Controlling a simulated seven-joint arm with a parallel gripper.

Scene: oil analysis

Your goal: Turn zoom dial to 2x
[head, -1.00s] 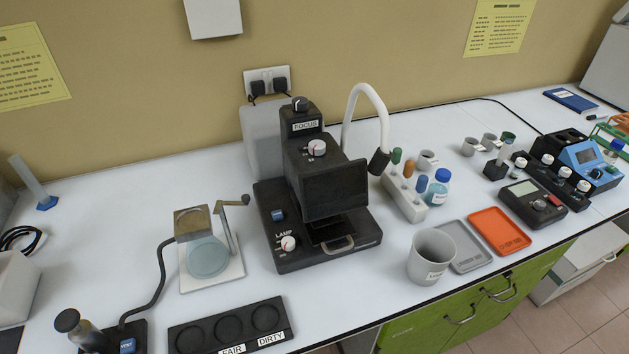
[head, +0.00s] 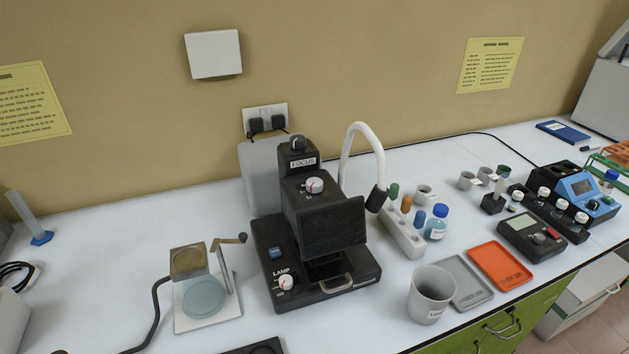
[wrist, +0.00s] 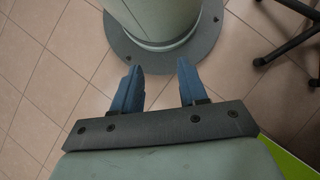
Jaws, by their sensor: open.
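The black microscope-like viewer (head: 320,228) stands on the bench in the middle of the head view. A white dial with a red mark (head: 314,186) sits on its upper body, with small markings beside it too small to read; it appears to be the zoom dial. A dark knob labelled FOCUS (head: 297,144) is above it, and a white LAMP dial (head: 286,282) is on the base at lower left. My gripper (wrist: 160,88) shows only in the wrist view, open and empty, its blue fingers apart above the tiled floor, away from the bench.
Left of the viewer is a stand with a glass disc (head: 204,297). At right are a grey cup (head: 431,294), a grey tray (head: 466,283), an orange tray (head: 500,265), a bottle rack (head: 403,235) and a blue instrument (head: 583,187). My own base shows in the wrist view.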

